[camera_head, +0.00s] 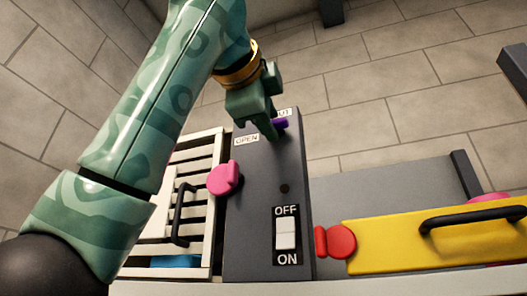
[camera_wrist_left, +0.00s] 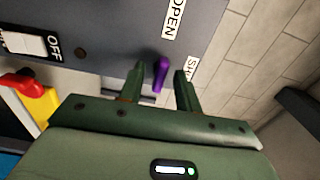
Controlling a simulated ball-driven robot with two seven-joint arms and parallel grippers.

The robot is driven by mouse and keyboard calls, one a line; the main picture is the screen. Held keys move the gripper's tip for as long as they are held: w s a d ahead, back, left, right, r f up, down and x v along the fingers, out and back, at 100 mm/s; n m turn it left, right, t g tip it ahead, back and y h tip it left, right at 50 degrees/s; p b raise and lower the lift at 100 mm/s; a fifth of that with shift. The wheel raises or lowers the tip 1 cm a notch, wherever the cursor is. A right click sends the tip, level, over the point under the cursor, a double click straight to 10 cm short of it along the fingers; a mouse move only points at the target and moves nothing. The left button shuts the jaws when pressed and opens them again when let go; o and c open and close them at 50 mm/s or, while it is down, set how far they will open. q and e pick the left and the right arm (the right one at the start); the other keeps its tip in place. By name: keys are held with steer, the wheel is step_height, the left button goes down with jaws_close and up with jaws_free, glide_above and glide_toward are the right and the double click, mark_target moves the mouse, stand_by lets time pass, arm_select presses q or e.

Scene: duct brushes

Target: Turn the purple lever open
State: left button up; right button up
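The purple lever (camera_head: 281,124) is on the dark grey panel (camera_head: 262,205), beside the partly covered SHUT label (camera_head: 284,112). The OPEN label (camera_head: 246,140) is to its left. My left gripper (camera_head: 268,130) is at the lever and hides part of it in the head view. In the left wrist view, the lever (camera_wrist_left: 160,74) shows between the two spread fingers of my left gripper (camera_wrist_left: 160,86). My right gripper is not in view.
A slatted white grille (camera_head: 205,155) is to the left. A yellow cover (camera_head: 400,236) with a black handle (camera_head: 470,217) and a red knob (camera_head: 338,241) are at the right.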

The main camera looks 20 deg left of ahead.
arm_select(q)
steer(key=s+b, duration=0.4)
steer(key=s, duration=1.2)
steer(key=shift+s+a+b, duration=0.15)
steer(key=shift+a+b, duration=0.1)
steer(key=shift+b, duration=0.05)
